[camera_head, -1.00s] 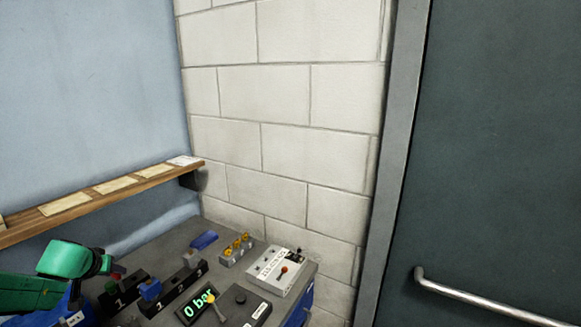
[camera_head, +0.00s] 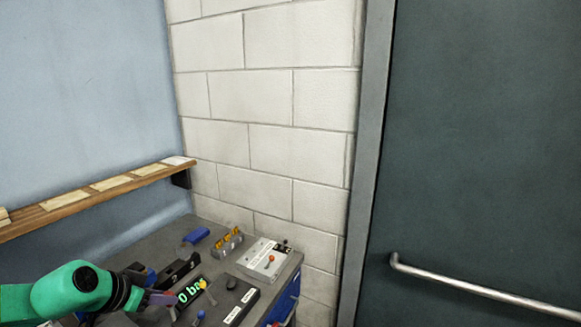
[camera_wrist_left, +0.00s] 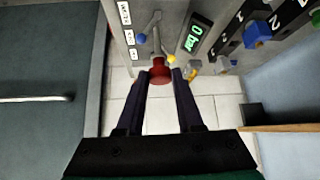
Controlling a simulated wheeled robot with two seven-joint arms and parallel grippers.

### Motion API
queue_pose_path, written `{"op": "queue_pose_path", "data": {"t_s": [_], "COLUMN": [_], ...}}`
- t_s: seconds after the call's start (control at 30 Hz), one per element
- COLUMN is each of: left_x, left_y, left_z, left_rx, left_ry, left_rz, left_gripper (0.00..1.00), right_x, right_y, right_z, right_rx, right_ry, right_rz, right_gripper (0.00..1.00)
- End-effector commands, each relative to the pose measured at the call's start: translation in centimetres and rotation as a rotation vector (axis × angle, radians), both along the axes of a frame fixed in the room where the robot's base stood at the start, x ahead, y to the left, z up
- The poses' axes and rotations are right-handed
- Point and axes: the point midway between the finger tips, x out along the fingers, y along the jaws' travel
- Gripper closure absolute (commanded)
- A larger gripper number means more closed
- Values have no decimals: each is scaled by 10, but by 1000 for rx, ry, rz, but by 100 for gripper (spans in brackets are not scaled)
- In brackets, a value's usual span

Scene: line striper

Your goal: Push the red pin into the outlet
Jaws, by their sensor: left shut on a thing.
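A red, short, round piece, which I take to be the red pin (camera_wrist_left: 159,73), sits between the tips of my left gripper in the left wrist view. My left gripper (camera_wrist_left: 160,82) is shut on it. Just beyond it is a grey lever-like part (camera_wrist_left: 156,32) on the bench top. I cannot tell whether the red pin touches this part. In the head view my left gripper (camera_head: 162,299) is low over the near part of the bench, and the red pin is hidden there. I cannot make out the outlet for certain. My right gripper is not in view.
A display reading 0 bar (camera_head: 189,291) is close to my left gripper. A yellow knob (camera_wrist_left: 171,58) and a blue knob (camera_wrist_left: 141,38) are near the pin. A switch box (camera_head: 262,258), yellow-knobbed block (camera_head: 228,242) and blue object (camera_head: 196,235) stand farther back. A shelf (camera_head: 100,195) runs along the left wall.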

Motion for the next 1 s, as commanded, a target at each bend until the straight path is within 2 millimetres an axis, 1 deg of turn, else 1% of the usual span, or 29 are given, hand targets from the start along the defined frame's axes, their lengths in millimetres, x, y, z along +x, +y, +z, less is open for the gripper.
{"op": "queue_pose_path", "data": {"t_s": [0.03, 0.1, 0.2, 0.3, 0.5, 0.7, 0.83, 0.97, 1.0], "left_x": [-10, -25, -43, -55, -72, -82, -85, -88, -92], "left_y": [-18, -39, -61, -73, -89, -99, -102, -100, -103], "left_z": [10, 18, 27, 32, 39, 40, 41, 42, 43], "left_rx": [-6, -6, -10, -8, -2, -3, -4, 0, 4], "left_ry": [-10, -11, -9, -8, -7, -1, 1, 0, 3], "left_rz": [-65, -152, -247, -312, -399, -453, -471, -474, -492], "left_gripper": [100, 100, 100, 100, 100, 100, 100, 100, 100], "right_x": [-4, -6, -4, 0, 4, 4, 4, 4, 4], "right_y": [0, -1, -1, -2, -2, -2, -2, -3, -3], "right_z": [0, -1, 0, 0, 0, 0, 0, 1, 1], "right_rx": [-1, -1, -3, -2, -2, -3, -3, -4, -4], "right_ry": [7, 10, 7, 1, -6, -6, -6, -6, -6], "right_rz": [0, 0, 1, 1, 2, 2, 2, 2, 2], "right_gripper": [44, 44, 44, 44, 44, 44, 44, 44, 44]}}
